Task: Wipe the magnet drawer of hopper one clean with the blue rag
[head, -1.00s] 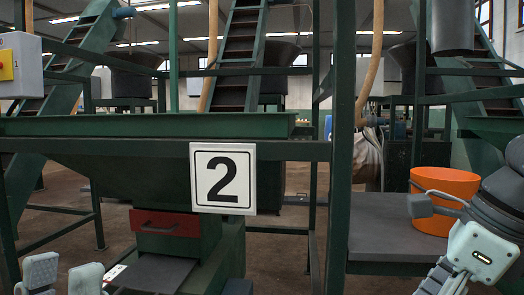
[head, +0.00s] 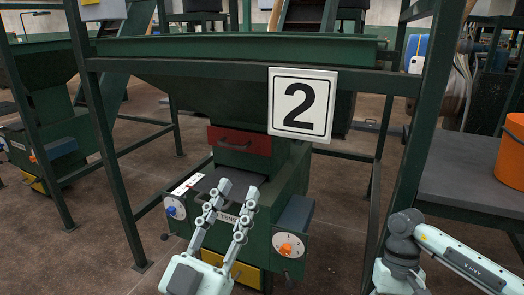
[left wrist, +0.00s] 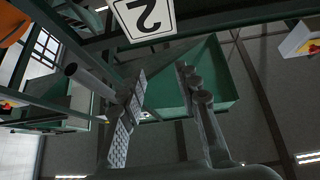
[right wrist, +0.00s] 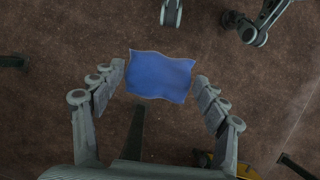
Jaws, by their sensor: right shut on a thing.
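The blue rag (right wrist: 160,75) spreads between the fingers of my right gripper (right wrist: 159,74) in the right wrist view, above brown floor. That gripper is shut on the rag; the head view shows only part of my right arm. My left gripper (head: 224,187) is open and empty, in front of the hopper marked 2 (head: 302,103). Its spread fingers also show in the left wrist view (left wrist: 160,76). A red drawer front (head: 239,141) with a dark handle sits in hopper two, beyond the left gripper. Another green machine (head: 45,140) stands at the left; I see no number on it.
Green frame posts (head: 112,165) stand around hopper two. A grey table (head: 470,185) with an orange bucket (head: 512,150) is at the right. Dial boxes (head: 288,245) flank the lower part of hopper two. Brown floor is open between the two machines.

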